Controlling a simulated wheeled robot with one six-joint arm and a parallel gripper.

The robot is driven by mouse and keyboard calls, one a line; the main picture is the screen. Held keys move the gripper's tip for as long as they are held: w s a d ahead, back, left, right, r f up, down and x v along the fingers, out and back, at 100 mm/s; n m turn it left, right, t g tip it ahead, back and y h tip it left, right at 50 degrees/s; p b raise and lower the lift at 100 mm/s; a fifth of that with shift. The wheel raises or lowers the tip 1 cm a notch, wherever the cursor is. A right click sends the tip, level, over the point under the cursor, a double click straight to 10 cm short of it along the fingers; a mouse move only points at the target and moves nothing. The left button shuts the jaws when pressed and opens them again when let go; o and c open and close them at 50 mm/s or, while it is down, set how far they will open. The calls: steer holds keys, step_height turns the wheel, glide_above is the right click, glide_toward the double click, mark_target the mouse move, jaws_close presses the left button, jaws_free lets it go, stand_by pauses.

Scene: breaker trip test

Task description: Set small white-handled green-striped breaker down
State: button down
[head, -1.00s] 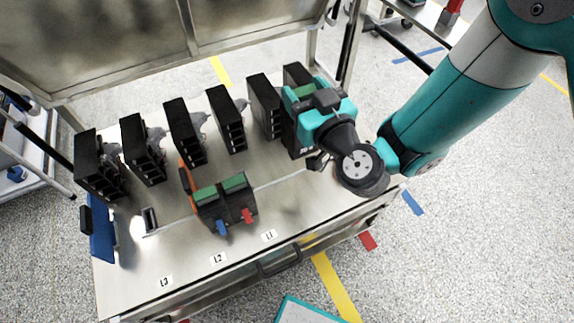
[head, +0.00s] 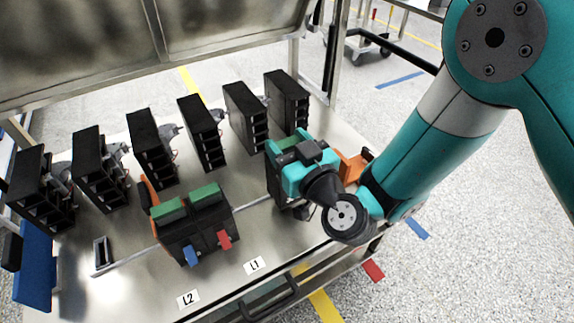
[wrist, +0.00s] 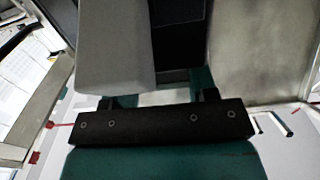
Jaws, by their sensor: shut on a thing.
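My gripper (head: 297,158) is shut on a dark breaker (head: 274,184) with green at its top. The breaker is upright over the right part of the metal bench (head: 110,285). I cannot tell whether its bottom touches the surface. Its front is partly hidden behind my gripper, and I cannot make out a white handle in the head view. In the wrist view, a pale grey block (wrist: 115,45) and a dark part (wrist: 175,40) show close to my teal fingers.
Several black units (head: 205,130) stand in a row at the back of the bench. Two green-topped dark breakers (head: 195,225) stand at centre left beside an orange part (head: 149,193). Another orange part (head: 352,166) is right of my gripper. Labels L2 (head: 188,299) and L1 (head: 254,265) mark the front.

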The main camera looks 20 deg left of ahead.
step_height(320, 180, down, 4)
steer(key=b, duration=0.2)
steer(key=shift+r+b, duration=0.2)
steer(key=shift+b, duration=0.2)
steer(key=shift+r, duration=0.2)
steer(key=shift+f, duration=0.15)
steer(key=shift+c, duration=2.1)
jaws_free()
